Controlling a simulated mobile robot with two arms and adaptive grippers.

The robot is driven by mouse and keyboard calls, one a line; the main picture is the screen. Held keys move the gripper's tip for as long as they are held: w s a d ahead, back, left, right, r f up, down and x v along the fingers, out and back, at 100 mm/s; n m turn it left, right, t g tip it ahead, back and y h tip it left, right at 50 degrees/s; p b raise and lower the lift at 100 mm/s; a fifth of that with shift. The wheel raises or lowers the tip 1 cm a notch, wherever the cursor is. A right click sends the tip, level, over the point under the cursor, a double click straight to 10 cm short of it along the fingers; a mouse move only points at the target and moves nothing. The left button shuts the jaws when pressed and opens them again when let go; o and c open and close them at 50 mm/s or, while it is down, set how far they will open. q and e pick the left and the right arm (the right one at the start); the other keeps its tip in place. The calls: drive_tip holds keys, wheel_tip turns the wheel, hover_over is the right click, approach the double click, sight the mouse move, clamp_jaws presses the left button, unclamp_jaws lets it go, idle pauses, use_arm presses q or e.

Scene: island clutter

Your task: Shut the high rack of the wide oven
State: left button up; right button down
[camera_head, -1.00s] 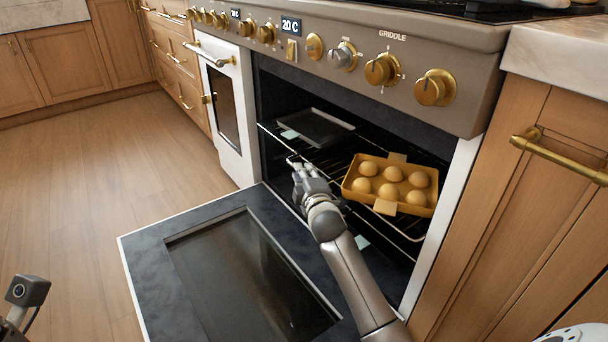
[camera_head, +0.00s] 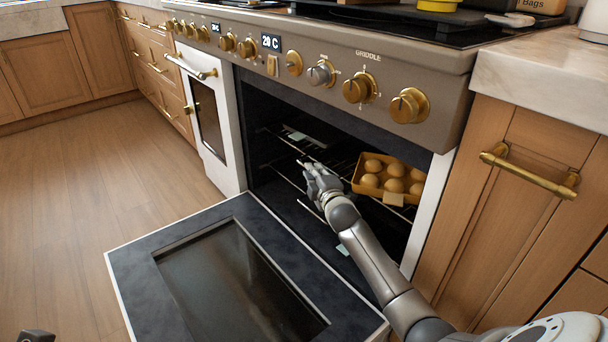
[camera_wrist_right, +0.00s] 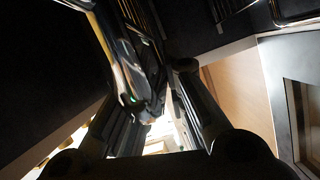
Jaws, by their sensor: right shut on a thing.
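The wide oven (camera_head: 330,80) stands open, its dark door (camera_head: 135,265) folded down in front. Inside, the high rack (camera_head: 342,168) carries a yellow-orange tray of several eggs (camera_head: 368,190) on its right and a dark flat tray, dim, on its left. My right gripper (camera_head: 312,172) is inside the opening, shut on the rack's front wire left of the egg tray. The exact contact is too small to see.
Below is a lower rack, mostly in shadow. The white narrow oven door (camera_head: 212,120) with a gold handle is shut at left. Gold knobs line the panel above. A wooden cabinet (camera_head: 520,200) with a gold handle stands right. The floor at left is clear.

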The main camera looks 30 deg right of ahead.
drive_tip(key=c, duration=1.5)
unclamp_jaws()
drive_tip(key=shift+a, duration=0.1)
drive_tip(key=v, duration=1.2)
